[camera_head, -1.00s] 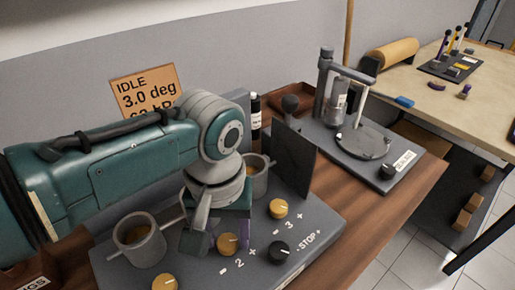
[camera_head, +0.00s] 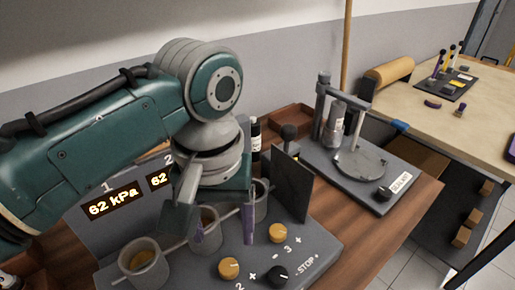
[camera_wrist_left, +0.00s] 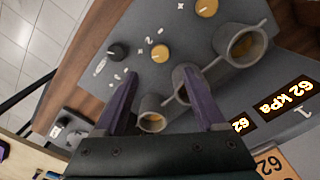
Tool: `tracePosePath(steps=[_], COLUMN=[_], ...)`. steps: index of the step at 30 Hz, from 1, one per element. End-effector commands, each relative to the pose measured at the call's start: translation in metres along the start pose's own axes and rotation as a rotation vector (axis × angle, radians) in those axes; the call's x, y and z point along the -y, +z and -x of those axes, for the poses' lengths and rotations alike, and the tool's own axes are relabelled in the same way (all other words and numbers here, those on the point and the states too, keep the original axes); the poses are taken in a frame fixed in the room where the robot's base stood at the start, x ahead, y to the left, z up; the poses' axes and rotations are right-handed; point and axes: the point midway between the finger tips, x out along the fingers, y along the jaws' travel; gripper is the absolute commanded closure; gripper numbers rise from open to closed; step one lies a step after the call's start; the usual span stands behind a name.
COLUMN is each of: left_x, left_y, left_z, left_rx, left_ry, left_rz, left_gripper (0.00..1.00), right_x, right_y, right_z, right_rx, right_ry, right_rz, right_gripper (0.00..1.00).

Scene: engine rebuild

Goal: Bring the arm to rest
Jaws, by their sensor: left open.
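My left arm comes in from the left in the head view. Its gripper (camera_head: 222,228) points down over the grey machine (camera_head: 310,238) with cups and knobs. In the left wrist view the two purple fingers (camera_wrist_left: 165,105) are spread apart with nothing held between them. A grey cup (camera_wrist_left: 153,118) shows between them, below; I cannot tell from these frames whether a finger touches it. My right gripper is in neither view.
A dark upright plate (camera_head: 292,183) stands right of my gripper. A grey stand with a round plate (camera_head: 360,165) is farther right. A black bottle (camera_head: 256,134) stands behind. A pale table (camera_head: 440,118) is at the back right.

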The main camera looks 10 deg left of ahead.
Motion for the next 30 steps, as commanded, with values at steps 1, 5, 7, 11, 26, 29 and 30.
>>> tracePosePath(steps=[1, 5, 7, 11, 26, 29, 30], left_x=[0.0, 0.0, 0.0, 0.0, 0.014, 0.032, 0.04], left_y=[0.0, 0.0, 0.0, 0.0, 0.071, 0.094, 0.102], left_z=[0.004, 0.007, 0.007, 0.007, -0.011, -0.005, -0.001], left_rx=[-0.001, 0.0, 0.0, 0.0, -0.094, -0.153, -0.174], left_ry=[0.0, 0.0, 0.0, 0.0, 0.128, 0.135, 0.131], left_rz=[0.0, 0.001, 0.001, 0.001, -0.178, -0.227, -0.242], left_gripper=[0.28, 0.28, 0.28, 0.28, 0.28, 0.28, 0.28], right_x=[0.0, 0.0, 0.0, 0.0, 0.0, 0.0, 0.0], right_y=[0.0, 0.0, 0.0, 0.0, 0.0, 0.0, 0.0], right_z=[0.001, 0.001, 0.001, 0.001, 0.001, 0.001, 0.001], right_rx=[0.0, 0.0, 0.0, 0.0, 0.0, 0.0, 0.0], right_ry=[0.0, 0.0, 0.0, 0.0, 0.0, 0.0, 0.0], right_rz=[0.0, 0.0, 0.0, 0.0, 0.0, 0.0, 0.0], right_gripper=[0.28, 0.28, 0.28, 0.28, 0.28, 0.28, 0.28])
